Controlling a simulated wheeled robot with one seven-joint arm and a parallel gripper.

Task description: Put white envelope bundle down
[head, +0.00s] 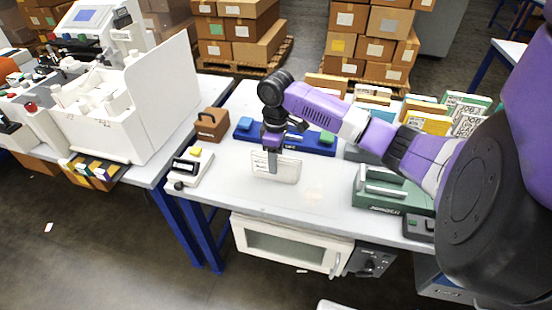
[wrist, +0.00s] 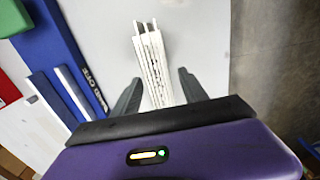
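The white envelope bundle (head: 286,170) stands upright on edge on the light grey table (head: 320,202), in front of the blue tray. In the wrist view the bundle (wrist: 152,62) shows end-on as several thin white layers. My gripper (head: 271,162) is directly above it and reaches down over it. In the wrist view my gripper (wrist: 160,84) has its two dark fingers spread, one each side of the bundle, with a visible gap on the right. The bundle's lower edge appears to touch the table. Its near end is hidden by my gripper.
A blue tray (head: 305,142) lies behind, a brown box (head: 207,124) back left, and a white device with a yellow button (head: 190,168) to the left. A green machine (head: 392,192) is to the right. The table front is clear.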

